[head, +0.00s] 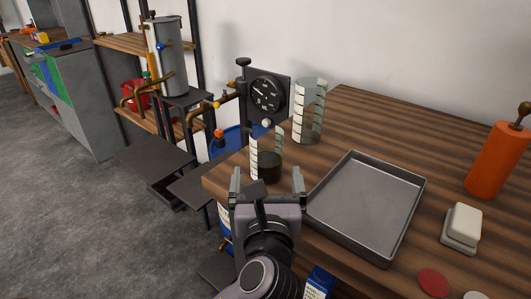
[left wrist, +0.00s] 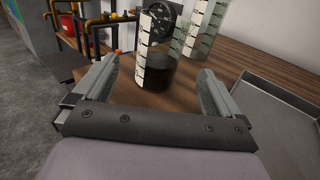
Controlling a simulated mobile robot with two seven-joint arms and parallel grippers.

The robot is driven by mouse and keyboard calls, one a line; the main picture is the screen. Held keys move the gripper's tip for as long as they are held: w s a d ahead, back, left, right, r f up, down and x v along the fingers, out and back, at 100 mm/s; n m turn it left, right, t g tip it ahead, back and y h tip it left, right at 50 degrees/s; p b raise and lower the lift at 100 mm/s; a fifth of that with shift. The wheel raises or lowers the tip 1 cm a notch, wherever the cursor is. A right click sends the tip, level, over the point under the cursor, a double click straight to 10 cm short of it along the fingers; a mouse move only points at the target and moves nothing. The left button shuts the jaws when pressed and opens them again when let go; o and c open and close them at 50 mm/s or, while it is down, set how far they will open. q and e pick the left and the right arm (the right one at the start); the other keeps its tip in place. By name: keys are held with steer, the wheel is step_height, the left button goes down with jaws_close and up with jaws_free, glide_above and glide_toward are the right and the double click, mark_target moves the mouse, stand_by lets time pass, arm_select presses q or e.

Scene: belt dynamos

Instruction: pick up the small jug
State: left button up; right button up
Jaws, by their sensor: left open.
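The small jug (head: 266,158) is a clear cylinder with white scale marks and dark contents at the bottom. It stands upright on the wooden table (head: 395,124) near its left corner. It also shows in the left wrist view (left wrist: 158,62), ahead of the fingers and roughly between their lines. My left gripper (head: 268,180) is open and empty, just on the near side of the jug. Its two fingers also show in the left wrist view (left wrist: 158,84). In the head view the gripper's near parts come up close to the jug's base. My right gripper is not in view.
A taller clear marked jug (head: 309,112) stands behind the small one. A grey metal tray (head: 368,205) lies close to the right of my gripper. A white block (head: 461,226), a red disc (head: 433,282) and an orange cylinder (head: 495,160) are further right. A gauge (head: 266,95) stands behind.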

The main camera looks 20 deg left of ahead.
mark_target(267, 153)
arm_select(q)
steer(key=x, duration=0.8)
steer(key=shift+w, duration=0.1)
steer(key=c, duration=1.3)
steer(key=shift+r, duration=0.1)
